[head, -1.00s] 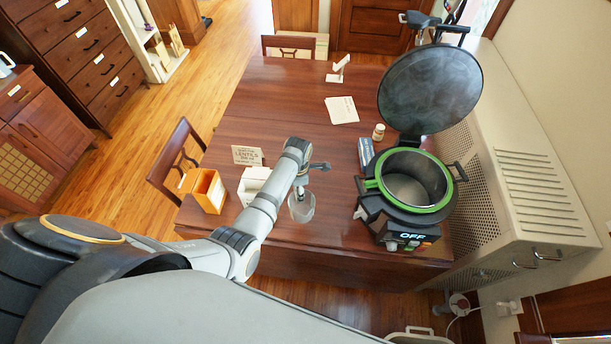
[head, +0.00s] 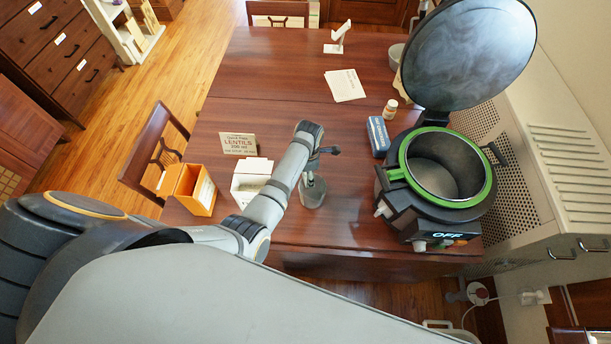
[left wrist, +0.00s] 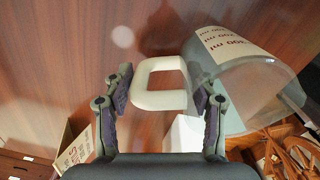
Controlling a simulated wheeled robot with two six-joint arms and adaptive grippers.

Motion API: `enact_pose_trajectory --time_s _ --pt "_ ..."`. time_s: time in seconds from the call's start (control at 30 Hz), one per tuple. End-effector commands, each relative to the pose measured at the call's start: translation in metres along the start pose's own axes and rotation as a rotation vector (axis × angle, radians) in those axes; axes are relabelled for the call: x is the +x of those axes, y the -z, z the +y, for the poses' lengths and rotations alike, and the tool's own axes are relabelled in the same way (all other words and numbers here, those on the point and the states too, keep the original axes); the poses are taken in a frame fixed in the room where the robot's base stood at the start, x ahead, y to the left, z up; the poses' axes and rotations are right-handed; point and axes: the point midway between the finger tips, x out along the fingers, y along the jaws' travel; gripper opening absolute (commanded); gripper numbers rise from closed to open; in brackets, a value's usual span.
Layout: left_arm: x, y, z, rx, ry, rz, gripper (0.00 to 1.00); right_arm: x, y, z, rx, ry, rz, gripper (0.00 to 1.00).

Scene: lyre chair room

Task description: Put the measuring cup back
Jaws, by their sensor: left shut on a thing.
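The measuring cup (head: 313,194) is a clear cup below the end of my left arm, over the front part of the wooden table (head: 290,80). In the left wrist view the cup (left wrist: 245,85) has a pale label with red ml marks and a cream loop handle (left wrist: 158,102). My left gripper (left wrist: 160,88) is shut on this handle, with a finger at either side of it. Whether the cup touches the table, and what is inside it, I cannot tell. My right gripper is not in view.
Left of the cup are a white open box (head: 250,190), an orange box (head: 190,188) and a lentils card (head: 238,144). Right stands a cooker (head: 440,185) with raised lid (head: 465,55), beside a blue box (head: 378,136) and small bottle (head: 390,109). The table's middle is clear.

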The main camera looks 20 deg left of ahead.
Motion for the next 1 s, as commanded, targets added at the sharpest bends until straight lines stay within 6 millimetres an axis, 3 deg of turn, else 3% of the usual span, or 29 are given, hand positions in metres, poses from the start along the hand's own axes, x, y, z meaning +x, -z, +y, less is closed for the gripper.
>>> enact_pose_trajectory --time_s 0.1,0.23,0.27,0.4,0.77,0.87,1.0 --pt "0.001 0.003 -0.001 0.001 0.001 0.006 0.00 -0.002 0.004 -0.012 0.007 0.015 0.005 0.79" --pt "0.003 0.002 -0.001 0.001 0.001 0.005 0.00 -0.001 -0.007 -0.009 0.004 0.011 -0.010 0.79" --pt "0.003 0.002 -0.001 0.001 0.001 0.005 0.59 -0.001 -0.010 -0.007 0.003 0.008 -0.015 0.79" --pt "0.003 0.002 -0.001 0.001 0.001 0.005 0.78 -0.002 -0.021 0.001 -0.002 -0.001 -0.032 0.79" --pt "-0.001 0.002 -0.001 0.001 0.000 0.004 0.80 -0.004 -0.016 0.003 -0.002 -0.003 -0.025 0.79" --pt "-0.012 0.001 0.000 0.001 -0.001 0.002 0.80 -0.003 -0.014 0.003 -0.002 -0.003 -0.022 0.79" --pt "-0.044 0.000 0.000 0.001 -0.002 0.000 0.80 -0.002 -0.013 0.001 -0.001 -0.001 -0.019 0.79"
